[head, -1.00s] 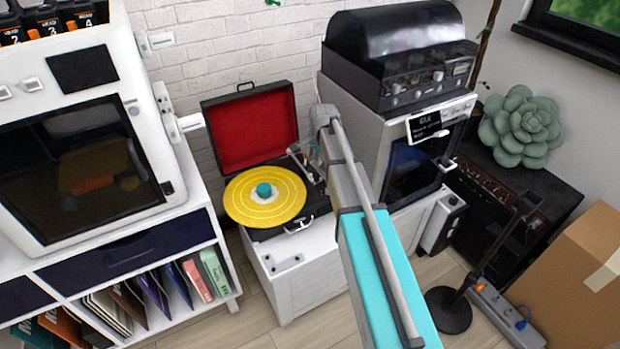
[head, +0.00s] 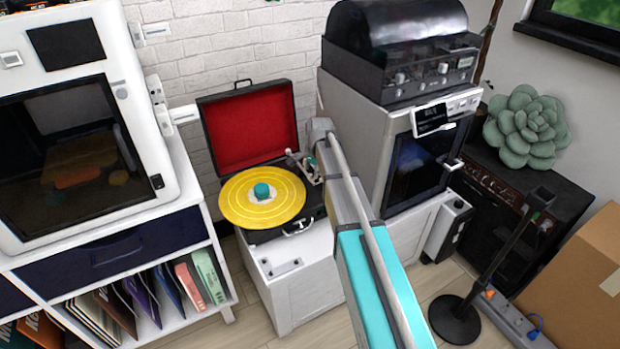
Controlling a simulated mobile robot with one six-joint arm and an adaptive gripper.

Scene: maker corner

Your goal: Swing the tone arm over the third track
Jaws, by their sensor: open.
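A portable record player (head: 277,235) stands open on a white cabinet, its red-lined lid (head: 249,128) raised at the back. A yellow record (head: 239,205) with several ring bands and a teal centre piece (head: 262,190) lies on it. The small tone arm (head: 293,160) is at the deck's back right, beside the record. Its details are too small to make out, and my arm stands close in front of that corner. My grey and teal arm reaches up from the bottom right to the deck's right side. My gripper cannot be made out; my arm appears to hide it.
A white box-shaped machine (head: 188,205) stands on a shelf unit at the left. To the right, another machine (head: 392,120) bears a dark-lidded unit (head: 400,50). A black amplifier (head: 495,195), a stand (head: 455,318) and a cardboard box (head: 570,265) fill the right side.

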